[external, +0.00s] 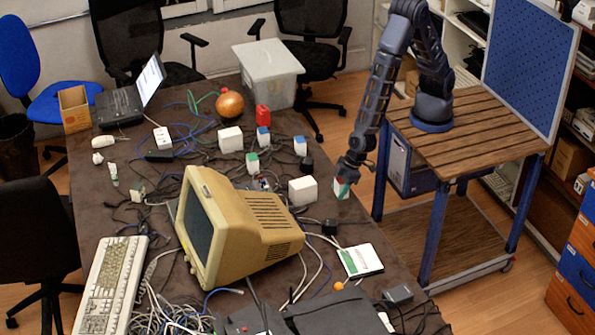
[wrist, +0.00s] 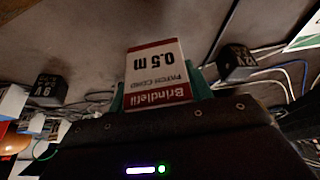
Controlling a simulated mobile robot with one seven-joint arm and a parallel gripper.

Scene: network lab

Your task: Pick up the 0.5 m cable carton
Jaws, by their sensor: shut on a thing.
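The 0.5 m cable carton (wrist: 156,62) is a small white box with red bands, printed "Brindlefil patch cord 0.5 m", upside down in the wrist view. My gripper (wrist: 158,90) is shut on it, with a green finger on each side. In the external view the carton (external: 342,189) hangs below my gripper (external: 347,176) at the right edge of the dark table.
A white box (external: 302,191) and a beige monitor (external: 235,225) stand left of the carton. Black adapters (wrist: 236,62) (wrist: 48,88) and loose cables lie around it. A white-green box (external: 361,260) lies nearer the front. My arm's wooden bench (external: 470,125) is to the right.

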